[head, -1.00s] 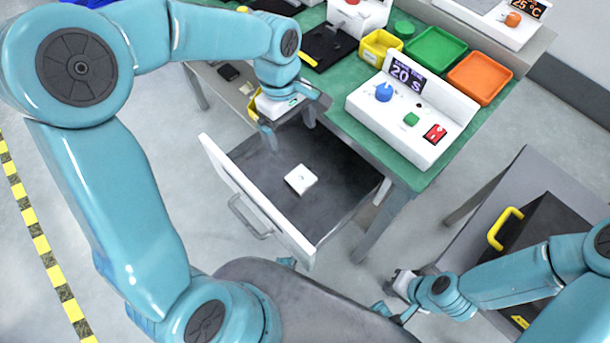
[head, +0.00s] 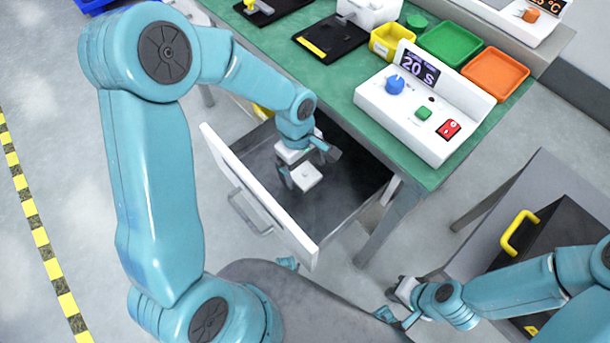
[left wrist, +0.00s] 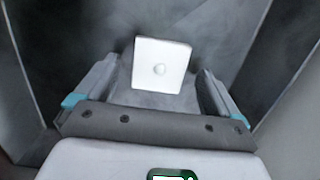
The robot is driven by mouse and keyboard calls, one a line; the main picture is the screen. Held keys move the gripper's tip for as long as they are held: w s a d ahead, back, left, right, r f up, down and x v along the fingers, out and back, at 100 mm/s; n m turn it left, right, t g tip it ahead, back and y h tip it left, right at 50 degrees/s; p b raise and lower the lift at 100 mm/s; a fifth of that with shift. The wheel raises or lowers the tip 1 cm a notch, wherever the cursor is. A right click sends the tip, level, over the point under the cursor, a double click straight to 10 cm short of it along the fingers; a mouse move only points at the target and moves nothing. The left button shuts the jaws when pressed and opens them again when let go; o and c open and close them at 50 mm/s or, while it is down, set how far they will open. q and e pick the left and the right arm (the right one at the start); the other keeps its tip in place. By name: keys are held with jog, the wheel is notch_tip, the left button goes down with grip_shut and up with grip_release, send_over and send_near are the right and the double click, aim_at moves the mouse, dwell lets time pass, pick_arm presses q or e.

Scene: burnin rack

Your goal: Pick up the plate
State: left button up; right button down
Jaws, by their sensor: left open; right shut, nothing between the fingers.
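My right gripper (head: 393,302) is shut and empty at the lower right, away from the drawer.
The drawer's white front (head: 258,194) with its grey handle stands out into the room, and the dark drawer floor (head: 330,205) is otherwise bare. A timer box (head: 420,115) and trays stand on the green table (head: 350,98). A yellow-handled black box (head: 545,235) is at right.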

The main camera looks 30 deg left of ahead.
pick_arm(q)
jog(key=shift+d+f, duration=0.1)
jog(key=shift+f, duration=0.45)
jog(key=shift+c, duration=0.4)
jog(key=c, duration=1)
jog(key=shift+c, duration=0.8)
jog(key=shift+r, duration=0.15)
